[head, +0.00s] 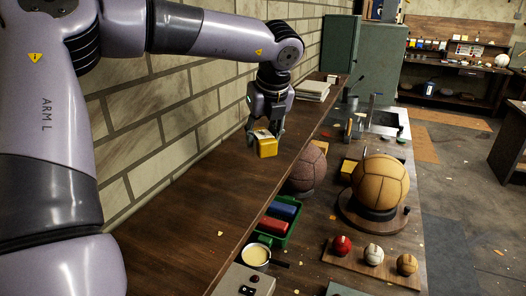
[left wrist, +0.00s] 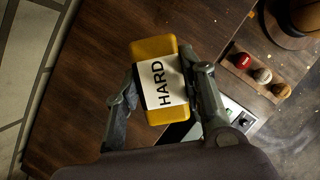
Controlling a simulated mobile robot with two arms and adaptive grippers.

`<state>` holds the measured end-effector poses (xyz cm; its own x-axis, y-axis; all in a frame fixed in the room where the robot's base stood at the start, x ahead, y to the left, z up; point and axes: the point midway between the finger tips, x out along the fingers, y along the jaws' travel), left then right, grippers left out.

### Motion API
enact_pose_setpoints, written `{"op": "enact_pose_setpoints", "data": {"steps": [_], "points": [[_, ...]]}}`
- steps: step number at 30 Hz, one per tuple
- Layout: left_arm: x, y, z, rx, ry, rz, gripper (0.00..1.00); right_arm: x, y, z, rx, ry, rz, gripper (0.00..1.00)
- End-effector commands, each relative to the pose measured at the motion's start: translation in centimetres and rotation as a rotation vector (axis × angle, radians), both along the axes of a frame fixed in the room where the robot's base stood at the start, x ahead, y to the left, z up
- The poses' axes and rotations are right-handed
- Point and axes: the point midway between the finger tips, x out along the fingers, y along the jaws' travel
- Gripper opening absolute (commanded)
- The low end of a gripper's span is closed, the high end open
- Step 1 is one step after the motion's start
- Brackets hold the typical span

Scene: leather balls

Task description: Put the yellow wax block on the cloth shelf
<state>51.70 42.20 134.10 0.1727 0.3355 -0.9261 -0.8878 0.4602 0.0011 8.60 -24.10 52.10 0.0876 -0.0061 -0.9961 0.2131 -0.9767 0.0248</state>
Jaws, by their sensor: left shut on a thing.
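The yellow wax block (head: 267,148) is held in my left gripper (head: 265,133) in the head view. In the left wrist view, the block (left wrist: 151,50) carries a white label reading "HARD", and the fingers of the gripper (left wrist: 160,92) press on its two sides. The block appears to be above the long brown wooden shelf (head: 200,205) along the brick wall; the gap below it is hard to judge. A stack of folded pale cloths (head: 313,91) lies at the shelf's far end, beyond the gripper. My right gripper is not in view.
Below the shelf, the workbench holds a green tray (head: 293,233) with blue and red blocks, a pot (head: 256,256), a dark ball (head: 305,170), and a large tan ball (head: 380,182) on a round stand. Three small balls sit on a wooden board (head: 347,257). The near shelf surface is mostly clear.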

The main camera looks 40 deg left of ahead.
Motion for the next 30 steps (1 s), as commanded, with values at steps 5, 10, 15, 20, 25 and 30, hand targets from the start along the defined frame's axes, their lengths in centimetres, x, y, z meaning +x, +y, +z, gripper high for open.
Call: {"op": "enact_pose_setpoints", "data": {"steps": [5, 10, 15, 20, 25, 30], "points": [[0.0, 0.0, -1.7, 0.002, -0.001, -0.001, 0.05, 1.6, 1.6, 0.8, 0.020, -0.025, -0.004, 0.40], [-0.1, 0.0, -3.8, 0.000, 0.004, -0.002, 0.05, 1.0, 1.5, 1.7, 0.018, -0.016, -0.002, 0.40], [0.0, 0.0, -5.8, 0.001, 0.000, -0.001, 0.05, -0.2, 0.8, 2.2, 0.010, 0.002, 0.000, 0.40], [0.0, 0.0, -6.1, 0.001, -0.003, -0.001, 0.05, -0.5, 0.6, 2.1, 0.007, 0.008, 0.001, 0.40], [0.0, 0.0, -6.2, 0.001, -0.003, -0.001, 0.05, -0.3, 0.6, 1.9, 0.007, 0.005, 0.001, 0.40], [0.0, 0.0, -6.5, 0.002, -0.002, 0.000, 0.05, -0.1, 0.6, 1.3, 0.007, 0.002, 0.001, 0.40]]}}
